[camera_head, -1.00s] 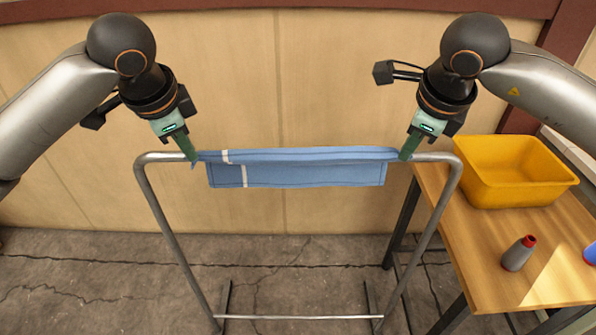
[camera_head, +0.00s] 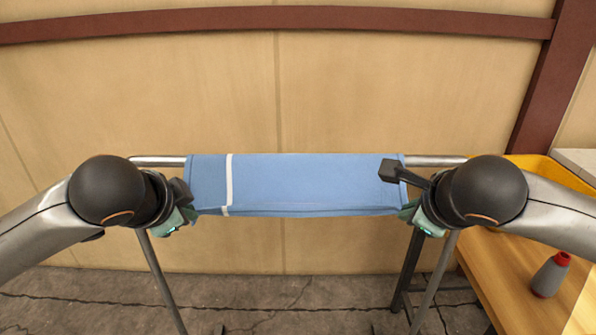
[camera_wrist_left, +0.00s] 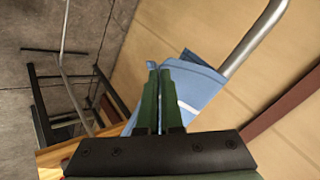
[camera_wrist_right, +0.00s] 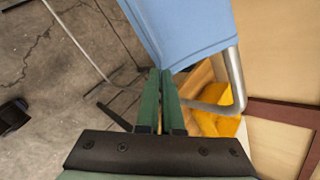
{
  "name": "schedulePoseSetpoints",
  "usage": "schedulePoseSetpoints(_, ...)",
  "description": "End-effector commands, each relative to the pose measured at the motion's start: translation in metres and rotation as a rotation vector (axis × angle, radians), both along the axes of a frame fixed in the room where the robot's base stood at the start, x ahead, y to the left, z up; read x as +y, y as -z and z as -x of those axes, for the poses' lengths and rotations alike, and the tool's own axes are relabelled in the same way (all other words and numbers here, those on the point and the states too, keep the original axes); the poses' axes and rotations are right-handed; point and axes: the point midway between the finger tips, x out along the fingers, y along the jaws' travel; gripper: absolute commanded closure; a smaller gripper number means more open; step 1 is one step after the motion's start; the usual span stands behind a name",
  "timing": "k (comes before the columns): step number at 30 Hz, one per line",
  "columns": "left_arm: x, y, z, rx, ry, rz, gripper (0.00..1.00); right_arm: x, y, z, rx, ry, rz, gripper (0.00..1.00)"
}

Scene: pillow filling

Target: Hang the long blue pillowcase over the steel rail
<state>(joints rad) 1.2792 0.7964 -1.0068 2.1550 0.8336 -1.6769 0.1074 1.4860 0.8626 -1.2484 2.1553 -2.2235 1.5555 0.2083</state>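The long blue pillowcase (camera_head: 300,182), with a white stripe near its left end, lies across the steel rail (camera_head: 158,161) and hides its middle. Its near edge is held toward me, in front of and below the rail. My left gripper (camera_head: 194,213) is shut on the left near corner; the cloth shows at its fingertips in the left wrist view (camera_wrist_left: 200,88). My right gripper (camera_head: 406,211) is shut on the right near corner; the cloth also shows in the right wrist view (camera_wrist_right: 185,28). Bare rail shows at both ends.
A wooden table (camera_head: 500,275) stands at the right, with a grey bottle with a red cap (camera_head: 550,275) and a yellow bin (camera_head: 540,170), partly hidden by my right arm. A tan wall is behind the rail. The cracked floor below is open.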

Motion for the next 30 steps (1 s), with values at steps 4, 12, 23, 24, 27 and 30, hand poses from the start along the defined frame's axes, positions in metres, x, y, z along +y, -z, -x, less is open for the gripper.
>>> schedulePoseSetpoints(4, 0.0002, 0.0042, 0.0002, -0.014, -0.002, 0.001, 1.0, -0.0003, 0.0043, 0.0002, -0.013, 0.003, -0.003, 1.0)
schedulePoseSetpoints(12, 0.0003, 0.0038, 0.0002, -0.014, -0.002, 0.001, 0.94, -0.0004, 0.0038, 0.0001, -0.014, 0.003, -0.002, 0.93)
schedulePoseSetpoints(23, 0.0002, 0.0039, 0.0002, -0.012, -0.002, 0.001, 0.54, -0.0002, 0.0038, 0.0001, -0.013, 0.002, -0.002, 0.53)
schedulePoseSetpoints(24, 0.0002, 0.0039, 0.0002, -0.012, -0.002, 0.001, 0.5, -0.0002, 0.0038, 0.0001, -0.013, 0.002, -0.002, 0.5)
schedulePoseSetpoints(27, 0.0002, 0.0039, 0.0002, -0.012, -0.002, 0.001, 0.5, -0.0002, 0.0039, 0.0002, -0.013, 0.002, -0.002, 0.5)
schedulePoseSetpoints(30, 0.0, 0.0038, 0.0003, -0.013, -0.001, 0.001, 0.5, -0.0001, 0.0038, 0.0001, -0.013, 0.002, -0.002, 0.5)
